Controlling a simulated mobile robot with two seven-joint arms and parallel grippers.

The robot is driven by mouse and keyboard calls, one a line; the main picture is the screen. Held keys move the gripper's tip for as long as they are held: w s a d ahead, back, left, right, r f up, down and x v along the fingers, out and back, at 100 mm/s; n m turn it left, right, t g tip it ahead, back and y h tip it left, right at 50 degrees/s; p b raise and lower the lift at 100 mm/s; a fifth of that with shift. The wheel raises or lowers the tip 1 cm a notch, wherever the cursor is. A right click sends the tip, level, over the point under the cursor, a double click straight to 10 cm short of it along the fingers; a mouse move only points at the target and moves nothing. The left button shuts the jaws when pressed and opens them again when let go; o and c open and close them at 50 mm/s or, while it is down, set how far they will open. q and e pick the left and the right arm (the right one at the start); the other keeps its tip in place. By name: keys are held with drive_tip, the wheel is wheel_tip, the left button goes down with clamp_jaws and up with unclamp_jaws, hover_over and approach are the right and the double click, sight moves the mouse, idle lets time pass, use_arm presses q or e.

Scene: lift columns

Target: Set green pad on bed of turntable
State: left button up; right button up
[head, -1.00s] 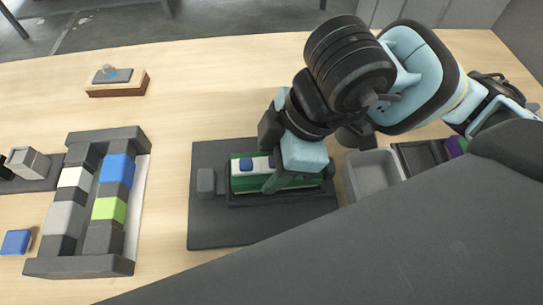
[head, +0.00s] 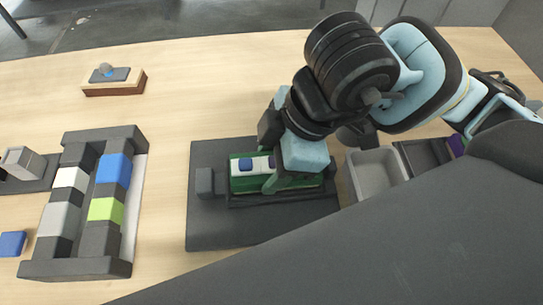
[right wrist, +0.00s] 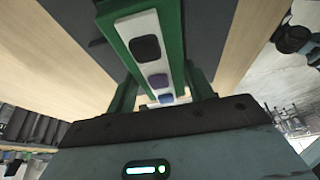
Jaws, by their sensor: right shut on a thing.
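The green pad (head: 240,184) is a long green block with a white top strip and a blue button. It lies along a raised dark bed (head: 300,197) on a dark grey plate, which looks like the turntable (head: 220,228). My right gripper (head: 279,180) is shut on the pad around its middle, and its fingers hide part of it. In the right wrist view the pad (right wrist: 135,25) runs between the fingers, with several dark and blue buttons on its white strip. I cannot tell if it touches the bed fully. My left gripper is not in view.
A dark rack (head: 75,268) with white, grey, blue and lime blocks stands at left. A wooden block with a grey top (head: 115,88) is at upper left. A blue block (head: 12,243) lies at far left. A grey bin (head: 375,172) stands right of the plate. The table between is clear.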

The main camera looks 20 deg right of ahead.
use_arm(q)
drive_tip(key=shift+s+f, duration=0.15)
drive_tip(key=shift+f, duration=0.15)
use_arm(e)
drive_tip(key=shift+f, duration=0.1)
drive_tip(key=o, duration=1.6)
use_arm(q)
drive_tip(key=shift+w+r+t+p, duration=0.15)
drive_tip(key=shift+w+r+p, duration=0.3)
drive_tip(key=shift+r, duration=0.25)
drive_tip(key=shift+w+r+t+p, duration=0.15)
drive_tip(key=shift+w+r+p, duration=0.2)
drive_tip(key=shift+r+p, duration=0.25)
use_arm(e)
drive_tip(key=shift+r, duration=3.5)
